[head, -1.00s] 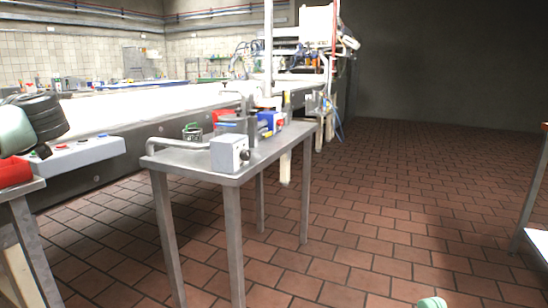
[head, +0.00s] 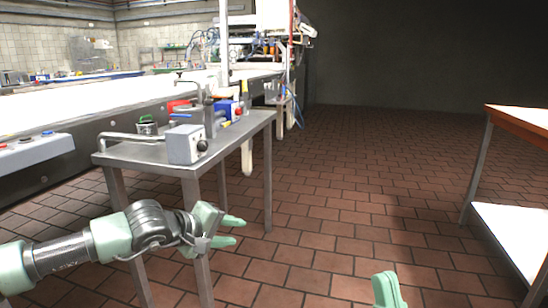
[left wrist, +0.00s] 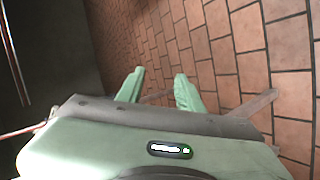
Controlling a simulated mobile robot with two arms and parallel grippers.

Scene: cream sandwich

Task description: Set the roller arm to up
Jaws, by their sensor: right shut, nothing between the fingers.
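A grey box with a dark knob (head: 185,145) stands at the near end of a small metal table (head: 150,155) in the head view. A bent metal bar (head: 130,137) runs along the table's left side beside the box. I cannot tell for sure which part is the roller arm. My left gripper (head: 238,231) is low in front of the table, its two green fingers apart and empty, pointing right. They also show apart in the left wrist view (left wrist: 158,88), over the floor. My right gripper (head: 388,290) shows only partly at the bottom edge; it is shut.
A long white conveyor (head: 90,110) runs behind the table. Open tiled floor lies between.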

